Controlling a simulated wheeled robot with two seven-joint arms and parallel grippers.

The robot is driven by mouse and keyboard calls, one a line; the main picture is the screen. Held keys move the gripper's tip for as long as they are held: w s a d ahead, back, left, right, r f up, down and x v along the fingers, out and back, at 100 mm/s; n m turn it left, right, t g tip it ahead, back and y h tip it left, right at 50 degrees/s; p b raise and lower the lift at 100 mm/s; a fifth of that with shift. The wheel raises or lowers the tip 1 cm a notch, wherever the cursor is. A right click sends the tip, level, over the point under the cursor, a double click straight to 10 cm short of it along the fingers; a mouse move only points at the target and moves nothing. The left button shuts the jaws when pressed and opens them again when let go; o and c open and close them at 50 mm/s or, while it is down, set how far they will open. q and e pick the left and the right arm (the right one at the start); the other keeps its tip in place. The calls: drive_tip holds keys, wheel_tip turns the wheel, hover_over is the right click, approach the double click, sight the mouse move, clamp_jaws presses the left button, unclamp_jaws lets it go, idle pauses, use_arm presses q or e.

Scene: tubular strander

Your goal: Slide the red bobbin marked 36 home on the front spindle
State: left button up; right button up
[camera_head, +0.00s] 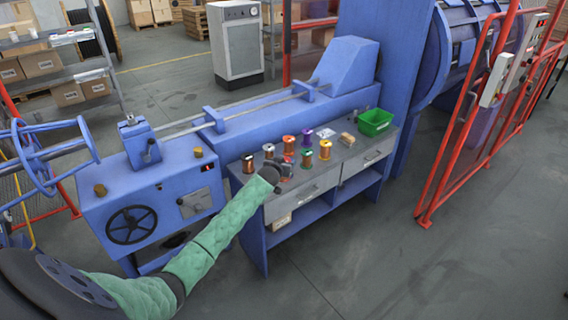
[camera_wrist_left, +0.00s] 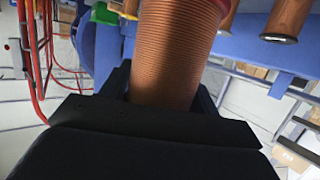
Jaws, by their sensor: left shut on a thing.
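My left gripper (camera_head: 281,168) reaches over the front edge of the workbench, among the bobbins. In the left wrist view my left gripper (camera_wrist_left: 163,98) is shut on a copper-wound bobbin (camera_wrist_left: 176,48), with a finger on each side. In the head view this bobbin is mostly hidden by the gripper. No 36 can be read on any bobbin. I cannot make out the front spindle. My right gripper is not in view.
Several copper bobbins with coloured flanges, such as a purple one (camera_head: 307,137) and a yellow one (camera_head: 325,149), stand close by. A green bin (camera_head: 375,122) is at the bench's right end. The blue machine (camera_head: 150,185) runs behind and left. A red fence (camera_head: 445,150) stands right.

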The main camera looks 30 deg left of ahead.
use_arm(q)
drive_tip(key=shift+r+p, duration=1.2)
drive_tip(key=shift+r, duration=0.75)
